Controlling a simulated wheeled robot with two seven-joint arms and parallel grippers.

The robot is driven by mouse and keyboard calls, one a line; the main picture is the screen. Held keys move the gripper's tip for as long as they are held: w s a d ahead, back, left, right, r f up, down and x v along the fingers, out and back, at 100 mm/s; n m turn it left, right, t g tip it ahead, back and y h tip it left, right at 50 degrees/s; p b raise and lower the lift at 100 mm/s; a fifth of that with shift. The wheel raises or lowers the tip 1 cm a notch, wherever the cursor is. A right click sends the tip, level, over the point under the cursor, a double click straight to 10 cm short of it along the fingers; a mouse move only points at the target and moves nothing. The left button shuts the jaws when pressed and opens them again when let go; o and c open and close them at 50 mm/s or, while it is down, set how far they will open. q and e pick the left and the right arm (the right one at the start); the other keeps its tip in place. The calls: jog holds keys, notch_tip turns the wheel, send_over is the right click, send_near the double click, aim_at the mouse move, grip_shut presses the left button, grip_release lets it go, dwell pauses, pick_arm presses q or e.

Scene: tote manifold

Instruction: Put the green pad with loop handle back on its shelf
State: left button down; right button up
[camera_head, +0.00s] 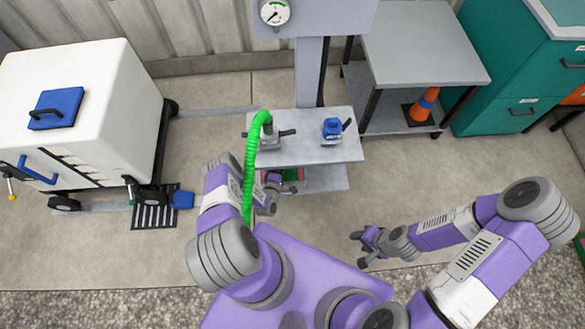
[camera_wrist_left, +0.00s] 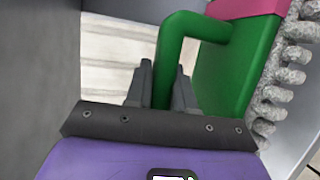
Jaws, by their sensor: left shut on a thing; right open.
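The green pad (camera_wrist_left: 222,75) has a green loop handle (camera_wrist_left: 180,28), a pink strip (camera_wrist_left: 245,8) and a grey shaggy fringe (camera_wrist_left: 288,60). My left gripper (camera_wrist_left: 162,85) is shut on the loop handle. In the head view the left gripper (camera_head: 274,188) is at the lower shelf (camera_head: 322,179) of the small grey stand. Part of the pad shows there as a pink and green patch (camera_head: 293,174) beneath the upper shelf. I cannot tell whether the pad touches the shelf. My right gripper (camera_head: 364,250) is open and empty, low over the floor.
The upper shelf (camera_head: 305,148) overhangs the left gripper and carries a blue valve (camera_head: 332,129) and a grey fitting with a green hose (camera_head: 249,165). A white cart (camera_head: 90,100) stands left. A grey table (camera_head: 420,45) stands at the back right. Floor is clear right of the stand.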

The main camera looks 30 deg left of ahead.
pick_arm(q)
jog(key=f+b, duration=0.1)
jog(key=f, duration=0.2)
jog(key=shift+s+f, duration=0.15)
jog(key=shift+s, duration=0.05)
notch_tip(320, 180, down, 4)
jog(key=shift+f+b, duration=0.1)
jog(key=shift+b, duration=1.05)
jog(key=c, duration=1)
grip_release()
